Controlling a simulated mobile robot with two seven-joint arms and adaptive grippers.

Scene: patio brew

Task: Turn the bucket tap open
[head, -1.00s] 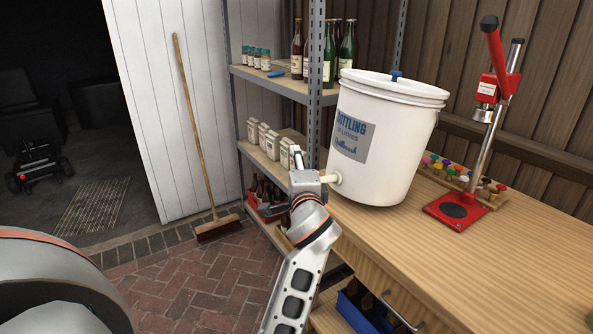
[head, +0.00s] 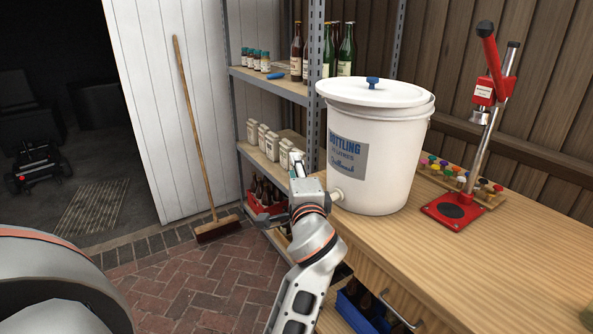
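The white bottling bucket (head: 398,165) stands upright on the wooden bench, with a blue-knobbed lid (head: 370,92) on top. Its pale tap (head: 337,195) sticks out low on the left side, and much of it is hidden by my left gripper. My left gripper (head: 288,188) is just left of the tap, at the bench's left edge. Its fingers point away from the bucket; their spacing and any contact with the tap are unclear. My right gripper is out of view.
A red bench capper (head: 455,210) and a rack of colourful caps (head: 462,178) stand right of the bucket. A metal shelf (head: 275,82) with bottles and cartons is behind the gripper. A broom (head: 195,130) leans left.

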